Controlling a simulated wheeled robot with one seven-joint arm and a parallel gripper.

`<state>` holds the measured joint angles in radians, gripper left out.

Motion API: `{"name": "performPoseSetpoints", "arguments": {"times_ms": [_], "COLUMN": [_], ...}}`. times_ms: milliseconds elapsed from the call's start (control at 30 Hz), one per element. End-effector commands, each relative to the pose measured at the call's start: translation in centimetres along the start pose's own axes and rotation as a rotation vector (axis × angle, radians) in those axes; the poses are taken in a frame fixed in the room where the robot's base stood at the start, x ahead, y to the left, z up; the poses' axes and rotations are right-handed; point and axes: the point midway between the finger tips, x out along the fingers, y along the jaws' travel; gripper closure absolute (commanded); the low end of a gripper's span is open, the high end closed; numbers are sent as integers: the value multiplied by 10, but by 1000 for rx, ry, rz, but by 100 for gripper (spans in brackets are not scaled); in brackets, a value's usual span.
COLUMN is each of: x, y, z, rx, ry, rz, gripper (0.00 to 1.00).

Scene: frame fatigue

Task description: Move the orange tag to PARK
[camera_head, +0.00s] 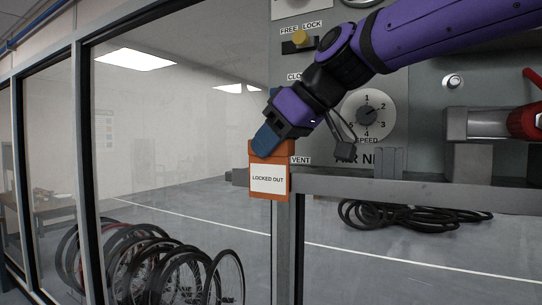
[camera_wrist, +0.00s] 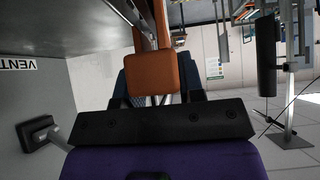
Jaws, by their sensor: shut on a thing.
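The orange tag (camera_head: 270,193) bears a white label reading LOCKED OUT. It hangs upright below my gripper (camera_head: 268,142), whose blue fingers are shut on its upper part, in front of the grey post at the panel's left edge. In the wrist view the orange tag (camera_wrist: 157,72) shows between the blue fingers of my gripper (camera_wrist: 157,82). The word PARK is not readable in either view. My arm covers part of the panel.
A red-handled valve (camera_head: 525,120) is at the right. Bicycle wheels (camera_head: 150,265) stand behind the glass.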

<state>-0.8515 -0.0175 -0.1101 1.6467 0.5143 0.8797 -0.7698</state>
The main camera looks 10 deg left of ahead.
Motion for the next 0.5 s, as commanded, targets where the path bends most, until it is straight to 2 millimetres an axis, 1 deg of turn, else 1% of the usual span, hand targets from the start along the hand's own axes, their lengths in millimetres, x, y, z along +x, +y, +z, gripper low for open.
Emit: {"name": "performPoseSetpoints", "arguments": {"times_ms": [67,100,267,367,500], "x": [-8,-11,-23,-35,-54], "y": [0,-2,-19,-32,-55], "z": [-7,-7,4,12,28], "rx": [-1,-1,-1,-1,-2], "ry": [1,1,1,1,2], "rz": [2,1,0,0,1], "gripper": [87,87,87,87,87]}}
